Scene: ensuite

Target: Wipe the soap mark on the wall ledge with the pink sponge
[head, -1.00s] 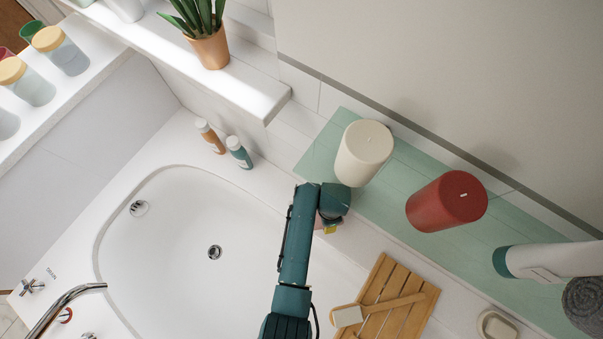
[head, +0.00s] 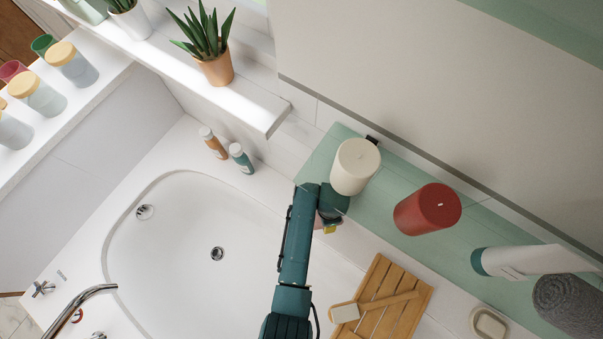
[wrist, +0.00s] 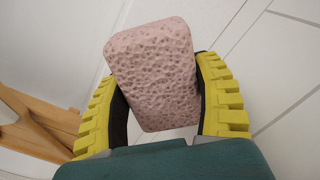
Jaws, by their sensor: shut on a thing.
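The pink sponge (wrist: 150,65) is a pitted block between the yellow fingers of my gripper (wrist: 160,100) in the wrist view. My gripper is shut on it, and its outer end sticks out past the fingers. In the head view my gripper (head: 328,226) is at the tub's back rim, mostly hidden under my wrist, just in front of the pale green wall ledge (head: 318,160). I cannot make out a clear soap mark on the ledge. A small dark patch or object (head: 372,140) shows behind the cream candle; I cannot tell what it is.
A wooden rack with a brush (head: 385,300) lies right of my arm. Two small bottles (head: 240,157) stand left.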

